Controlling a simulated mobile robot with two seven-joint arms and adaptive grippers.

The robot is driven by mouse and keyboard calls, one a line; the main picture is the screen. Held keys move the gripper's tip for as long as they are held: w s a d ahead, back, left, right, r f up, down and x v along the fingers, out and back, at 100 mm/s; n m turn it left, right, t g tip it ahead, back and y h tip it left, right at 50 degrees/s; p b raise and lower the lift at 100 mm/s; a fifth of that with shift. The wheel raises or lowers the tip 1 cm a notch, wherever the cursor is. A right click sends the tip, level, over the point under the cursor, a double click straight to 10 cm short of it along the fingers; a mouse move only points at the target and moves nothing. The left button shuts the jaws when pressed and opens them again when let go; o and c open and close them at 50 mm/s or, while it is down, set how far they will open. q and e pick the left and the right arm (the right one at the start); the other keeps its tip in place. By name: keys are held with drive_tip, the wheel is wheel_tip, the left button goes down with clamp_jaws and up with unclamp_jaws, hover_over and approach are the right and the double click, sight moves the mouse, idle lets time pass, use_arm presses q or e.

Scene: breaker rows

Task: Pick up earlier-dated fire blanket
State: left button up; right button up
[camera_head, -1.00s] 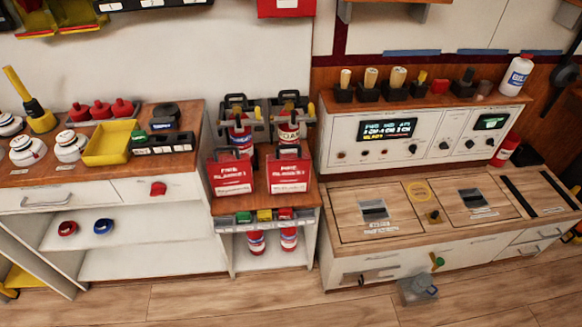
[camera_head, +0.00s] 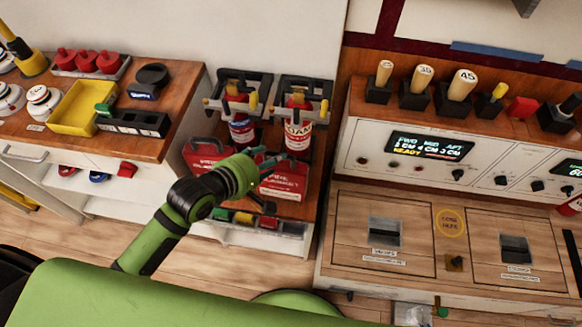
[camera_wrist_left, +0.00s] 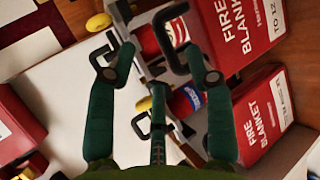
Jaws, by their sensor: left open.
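Two red fire blanket cases with white lettering stand side by side on the wooden shelf top. The left fire blanket (camera_head: 200,155) is partly hidden by my arm. The right fire blanket (camera_head: 285,185) is partly behind my left gripper (camera_head: 274,170). In the left wrist view, the right blanket (camera_wrist_left: 240,25) is at upper right and the left blanket (camera_wrist_left: 262,115) below it; their date lines are cut off or too small to read. My left gripper (camera_wrist_left: 155,62) is open, its fingers spread near the right blanket's black handle (camera_wrist_left: 168,42). I cannot tell whether they touch.
Two extinguishers, one with a blue label (camera_head: 241,130) and one marked foam (camera_head: 298,138), stand behind the blankets in black-handled racks. A cabinet with a yellow tray (camera_head: 80,108) is at left. A control panel (camera_head: 425,150) stands close at right.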

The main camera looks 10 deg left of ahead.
sight(278, 153)
use_arm(q)
drive_tip(key=x, duration=0.3)
drive_tip(key=a+x, duration=0.1)
drive_tip(key=x, duration=0.1)
drive_tip(key=shift+w+d+f, duration=0.15)
drive_tip(key=shift+w+f, duration=0.2)
drive_tip(key=shift+w+d+f, duration=0.1)
drive_tip(key=shift+w+f, duration=0.05)
clamp_jaws()
use_arm(e)
drive_tip(key=shift+s+a+r, duration=0.35)
drive_tip(key=shift+s+a, duration=0.05)
drive_tip(key=shift+s, duration=0.15)
